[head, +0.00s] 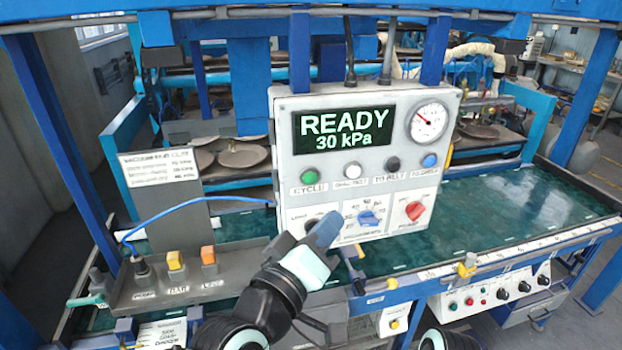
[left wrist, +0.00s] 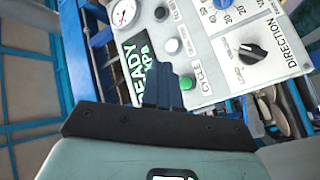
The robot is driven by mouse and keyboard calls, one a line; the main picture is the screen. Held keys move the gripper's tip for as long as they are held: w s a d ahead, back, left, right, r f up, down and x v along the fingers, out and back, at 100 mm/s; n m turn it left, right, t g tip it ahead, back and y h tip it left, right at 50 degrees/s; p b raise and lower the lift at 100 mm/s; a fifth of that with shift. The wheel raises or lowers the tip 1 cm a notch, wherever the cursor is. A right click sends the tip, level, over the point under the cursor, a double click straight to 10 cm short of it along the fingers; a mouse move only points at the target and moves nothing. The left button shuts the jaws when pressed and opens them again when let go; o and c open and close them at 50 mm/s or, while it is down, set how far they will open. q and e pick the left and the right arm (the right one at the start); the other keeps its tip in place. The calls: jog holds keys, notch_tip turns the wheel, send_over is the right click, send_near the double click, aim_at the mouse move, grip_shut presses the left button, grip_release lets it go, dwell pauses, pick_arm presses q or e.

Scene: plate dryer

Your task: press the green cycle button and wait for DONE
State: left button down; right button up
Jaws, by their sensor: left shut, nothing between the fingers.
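The grey control box (head: 290,240) shows a lit display (head: 338,130) reading "READY 30 kPa". The green button (head: 308,176), labelled CYCLE, is at the left of a row of buttons below the display. My left gripper (head: 326,228) is shut and empty, in front of the box's lower part, below the green button in the head view. In the left wrist view the shut fingers (left wrist: 164,72) point at the box, with the green button (left wrist: 187,83) just right of the tips. I cannot tell whether they touch the box. My right gripper is not in view.
Beside the green button are white (head: 353,170), black (head: 393,163) and blue (head: 430,160) buttons. A blue knob (head: 369,218) and red knob (head: 415,210) sit below. A grey switch block (head: 190,280) stands at left. The green bench top (head: 500,215) at right is mostly clear.

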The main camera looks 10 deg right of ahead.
aim_at(310, 177)
pick_arm(q)
jog(key=shift+w, duration=0.15)
jog(key=shift+w+a, duration=0.15)
jog(key=shift+w, duration=4.1)
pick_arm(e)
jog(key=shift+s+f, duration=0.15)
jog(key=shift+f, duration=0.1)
pick_arm(q)
jog(key=shift+w, duration=0.15)
jog(key=shift+w+b, duration=0.3)
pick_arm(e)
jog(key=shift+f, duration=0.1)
pick_arm(q)
jog(key=shift+w, duration=0.5)
jog(key=shift+s, duration=0.1)
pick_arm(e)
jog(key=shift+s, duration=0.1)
pick_arm(q)
jog(key=shift+s+b, duration=0.4)
jog(key=shift+s, duration=0.45)
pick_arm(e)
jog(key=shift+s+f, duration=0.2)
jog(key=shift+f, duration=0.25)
